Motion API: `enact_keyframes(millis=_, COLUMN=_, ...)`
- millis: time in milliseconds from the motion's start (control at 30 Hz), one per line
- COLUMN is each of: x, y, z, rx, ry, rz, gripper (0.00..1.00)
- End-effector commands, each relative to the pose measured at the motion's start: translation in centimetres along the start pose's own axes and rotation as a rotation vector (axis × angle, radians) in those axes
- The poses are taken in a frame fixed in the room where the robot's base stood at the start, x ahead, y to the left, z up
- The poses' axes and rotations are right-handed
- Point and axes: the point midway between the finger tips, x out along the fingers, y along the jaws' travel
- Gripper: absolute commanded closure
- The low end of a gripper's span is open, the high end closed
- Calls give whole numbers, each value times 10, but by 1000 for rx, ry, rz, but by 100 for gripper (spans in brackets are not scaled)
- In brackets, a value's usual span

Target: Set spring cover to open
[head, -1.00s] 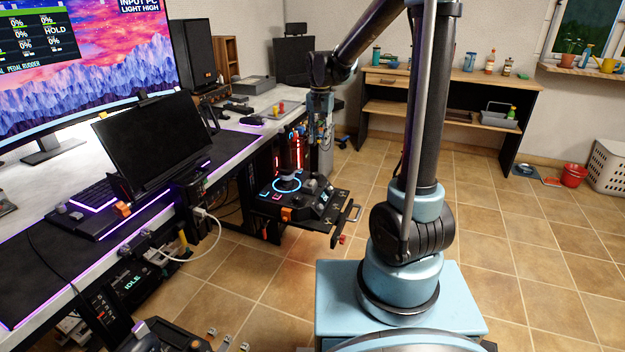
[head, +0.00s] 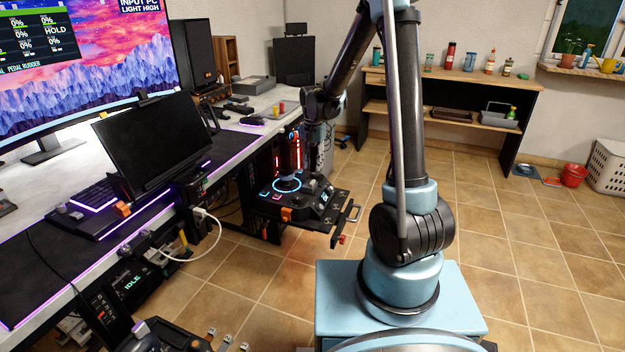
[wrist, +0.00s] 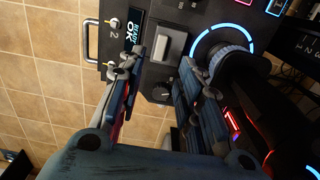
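The black control box (head: 322,222) with a glowing blue ring and a joystick stands out from the desk's right end. In the wrist view, its panel (wrist: 172,18) shows a grey rectangular block (wrist: 146,42), a small display reading "READY OK" (wrist: 134,36) and small switches. The grey block may be the spring cover; I cannot tell for sure, nor whether it is open. My gripper (wrist: 163,66) is open, its fingers apart and empty, over the panel near the block. In the head view the gripper's fingers are hard to make out above the box.
The joystick (wrist: 250,85) with its collar stands close by the right finger. A handle bar (wrist: 90,40) runs along the box's edge. The desk (head: 235,125) holds a monitor and a dark screen. A shelf table (head: 455,85) stands behind.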

Motion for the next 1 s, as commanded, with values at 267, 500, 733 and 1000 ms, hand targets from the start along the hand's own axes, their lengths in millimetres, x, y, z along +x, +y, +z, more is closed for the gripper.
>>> enact_keyframes(millis=267, x=42, y=0, z=0, rx=0, ry=0, rz=0, gripper=68)
enact_keyframes(millis=500, x=65, y=0, z=0, rx=0, ry=0, rz=0, gripper=68)
enact_keyframes(millis=733, x=73, y=0, z=0, rx=0, ry=0, rz=0, gripper=68)
enact_keyframes(millis=1000, x=73, y=0, z=0, rx=0, ry=0, rz=0, gripper=77)
